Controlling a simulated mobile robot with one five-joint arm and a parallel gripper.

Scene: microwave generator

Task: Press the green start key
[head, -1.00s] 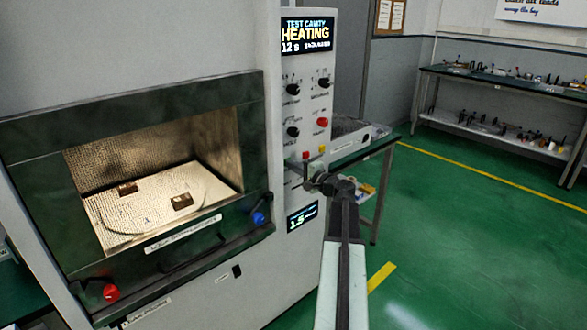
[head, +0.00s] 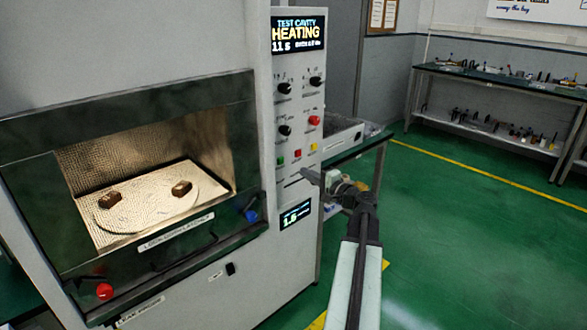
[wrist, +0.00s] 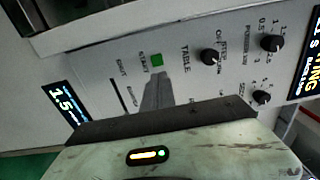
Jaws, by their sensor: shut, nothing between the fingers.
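The green start key (head: 280,160) is on the front of the control panel, left of a red key (head: 297,154) and a yellow key (head: 313,147). In the wrist view the green key (wrist: 156,60) shows beside the word START, just beyond my fingertips. My gripper (head: 307,176) is shut and empty, below and right of the keys in the head view. The fingers (wrist: 157,88) point at the panel; I cannot tell the exact gap. The upper display (head: 298,35) reads TEST CAVITY, HEATING, 11 s.
Black knobs (head: 284,88) and a red button (head: 314,120) sit above the keys. A small display (head: 296,214) is below. The lit cavity at left holds two brown blocks (head: 181,188) behind a door with a blue knob (head: 251,216). Green floor is open at right.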

